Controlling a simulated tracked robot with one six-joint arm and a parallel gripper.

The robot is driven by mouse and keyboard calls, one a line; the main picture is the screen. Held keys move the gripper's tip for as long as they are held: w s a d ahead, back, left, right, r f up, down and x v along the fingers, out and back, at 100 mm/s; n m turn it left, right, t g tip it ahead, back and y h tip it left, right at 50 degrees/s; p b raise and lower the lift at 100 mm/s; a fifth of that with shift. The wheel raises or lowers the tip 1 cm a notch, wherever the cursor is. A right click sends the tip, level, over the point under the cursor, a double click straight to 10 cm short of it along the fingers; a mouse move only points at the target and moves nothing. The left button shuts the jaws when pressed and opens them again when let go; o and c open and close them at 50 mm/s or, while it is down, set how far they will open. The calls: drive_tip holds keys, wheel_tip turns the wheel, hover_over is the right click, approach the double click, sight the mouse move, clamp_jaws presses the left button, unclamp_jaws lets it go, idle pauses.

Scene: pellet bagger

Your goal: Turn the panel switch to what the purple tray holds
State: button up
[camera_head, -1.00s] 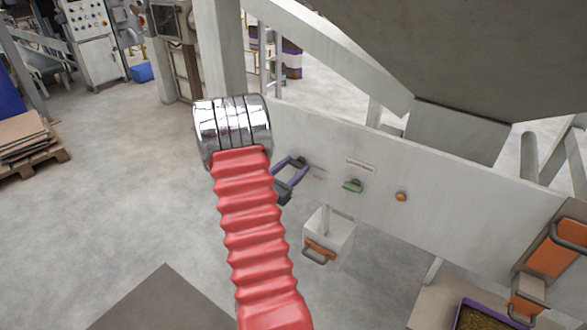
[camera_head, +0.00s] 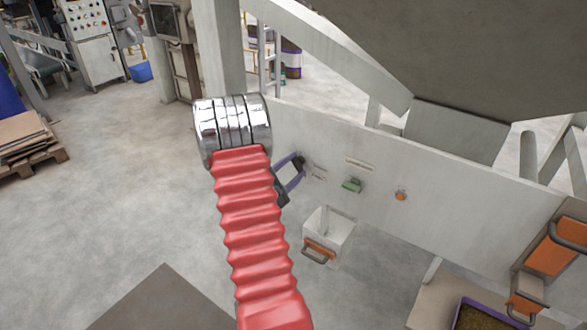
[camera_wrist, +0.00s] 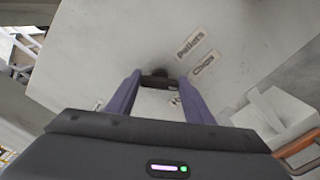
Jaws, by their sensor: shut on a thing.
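My gripper (camera_head: 296,168) is at the pale panel (camera_head: 450,205), beside the red ribbed sleeve of my arm. In the wrist view my gripper's (camera_wrist: 160,79) two purple fingers are closed on the dark panel switch (camera_wrist: 159,82). Labels reading "Pellets" (camera_wrist: 190,42) and "Chips" (camera_wrist: 204,64) are beyond it, and another is partly hidden by the left finger. The switch's pointing direction is hidden. The purple tray (camera_head: 459,309) is at the bottom right of the head view, cut off by the frame. It holds brown, grainy material (camera_head: 484,317), too small to identify surely.
On the panel to the right are a green control (camera_head: 352,185) and an orange button (camera_head: 400,195). A large grey hopper (camera_head: 470,60) overhangs. Open floor lies to the left.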

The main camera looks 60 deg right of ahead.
drive_tip(key=m, duration=0.6)
drive_tip(key=shift+s+f+m, duration=0.1)
drive_tip(key=shift+f+m, duration=0.2)
drive_tip(key=shift+m, duration=0.1)
drive_tip(key=shift+a, duration=0.1)
drive_tip(key=o, duration=0.8)
drive_tip(key=shift+o, duration=1.3)
drive_tip(key=shift+r, duration=0.1)
drive_tip(key=w+a, duration=0.2)
drive_tip(key=a, duration=1.1)
drive_tip(key=shift+a, duration=0.25)
drive_tip(key=shift+w, duration=0.1)
